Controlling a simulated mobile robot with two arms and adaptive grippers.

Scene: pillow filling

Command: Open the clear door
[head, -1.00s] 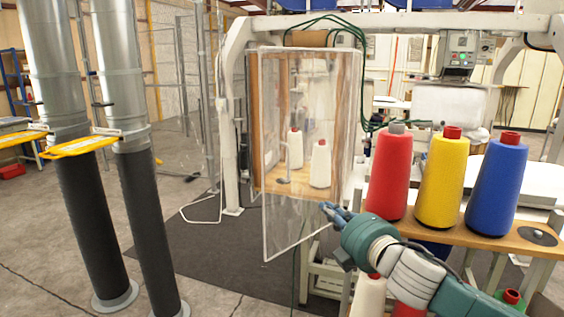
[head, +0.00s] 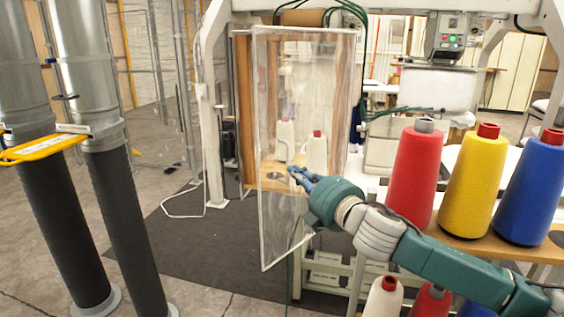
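The clear door (head: 279,218) is a transparent panel with a pale frame, standing in front of a wooden cabinet (head: 244,110). It stands at an angle to the cabinet front, with its left edge swung out towards me and its right side by the cabinet. My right gripper (head: 294,174) overlaps the middle of the panel in the picture, its blue fingers pointing left. I cannot tell whether it touches the panel, which side of it the fingers are on, or whether they are open. My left gripper is out of view.
Red (head: 413,175), yellow (head: 471,182) and blue (head: 533,188) thread cones stand on a wooden shelf at right, close above my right arm. White cones (head: 317,154) are inside the cabinet. Two large pipes (head: 85,190) stand at left.

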